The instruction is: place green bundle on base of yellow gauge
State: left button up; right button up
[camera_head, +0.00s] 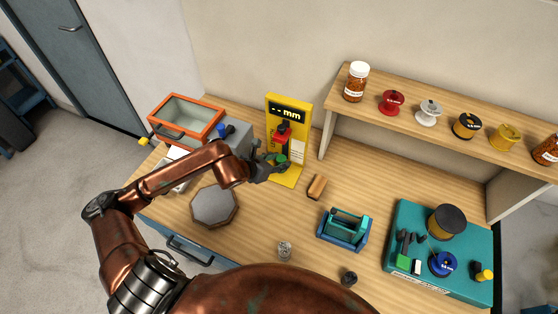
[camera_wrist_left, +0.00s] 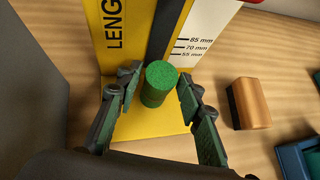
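The green bundle (camera_head: 281,159) is a short upright cylinder at the yellow base of the yellow gauge (camera_head: 274,104). In the left wrist view the bundle (camera_wrist_left: 158,84) appears to stand on the yellow base (camera_wrist_left: 150,124), in front of the dark vertical slot. My left gripper (camera_head: 272,167) is around the bundle. Its two fingers (camera_wrist_left: 157,90) stand on either side, with small gaps between them and the bundle, so it looks open. The bundle's lower edge is partly hard to see. My right gripper is not in view.
A wooden block (camera_head: 317,187) lies right of the gauge. An orange-rimmed box (camera_head: 187,118) stands left of it. A grey octagonal plate (camera_head: 214,206), a blue holder (camera_head: 344,230) and a teal tray (camera_head: 455,287) are on the table. A shelf (camera_head: 430,113) holds jars and spools.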

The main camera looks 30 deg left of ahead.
pick_arm(q)
jog(key=shift+o, duration=1)
jog(key=shift+r, duration=0.15)
jog(key=shift+s+r, duration=0.2)
jog(key=shift+r, duration=0.05)
jog(key=p+v, duration=0.1)
jog(key=v, duration=1)
jog(key=shift+s, duration=0.2)
